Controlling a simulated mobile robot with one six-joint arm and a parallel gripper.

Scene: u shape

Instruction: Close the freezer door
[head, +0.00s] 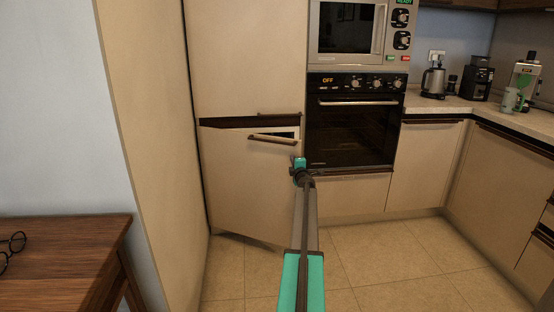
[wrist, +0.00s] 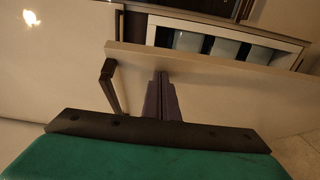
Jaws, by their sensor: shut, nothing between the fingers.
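The freezer door (head: 245,190) is the beige lower door of the tall cabinet in the head view. It stands ajar, its right side swung outward, with a gap at the top. Its bar handle (head: 272,138) is near the top edge; the handle also shows in the wrist view (wrist: 112,88). My gripper (head: 299,163) is near the door's right side, just below and right of the handle. In the wrist view the fingers (wrist: 162,95) are together, empty, and overlap the door panel (wrist: 215,98). I cannot tell whether they touch it.
The freezer's inside (wrist: 205,45) shows behind the door edge. The upper cabinet door (head: 240,60) is shut. An oven (head: 350,135) and a drawer front stand to the right. A wooden table (head: 65,260) is at the lower left. The tiled floor (head: 390,265) is clear at the right.

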